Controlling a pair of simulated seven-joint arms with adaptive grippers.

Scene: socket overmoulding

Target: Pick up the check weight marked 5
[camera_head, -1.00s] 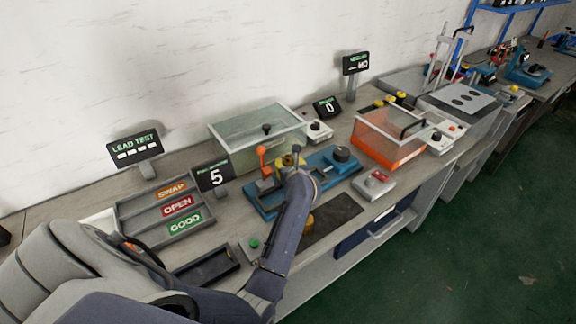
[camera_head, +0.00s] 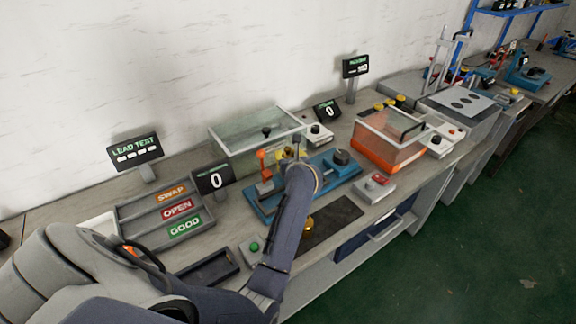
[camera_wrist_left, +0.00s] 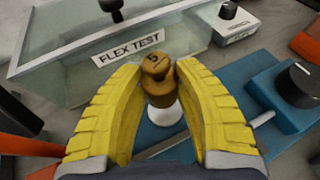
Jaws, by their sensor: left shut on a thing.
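The brass check weight marked 5 (camera_wrist_left: 156,68) stands upright between the two yellow fingers of my left gripper (camera_wrist_left: 158,82), which is shut on it. A white round pad (camera_wrist_left: 166,128) shows below the weight, on the blue fixture (camera_wrist_left: 225,85). In the head view my left gripper (camera_head: 291,154) is over the blue fixture (camera_head: 335,168), and my forearm hides part of it. My right gripper is not in view.
A clear box labelled FLEX TEST (camera_wrist_left: 128,45) stands just behind the weight. An orange lever (camera_head: 263,162) is left of the gripper. Another brass piece (camera_head: 308,223) sits on the dark mat (camera_head: 335,218). A sorting tray (camera_head: 165,213) lies left.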

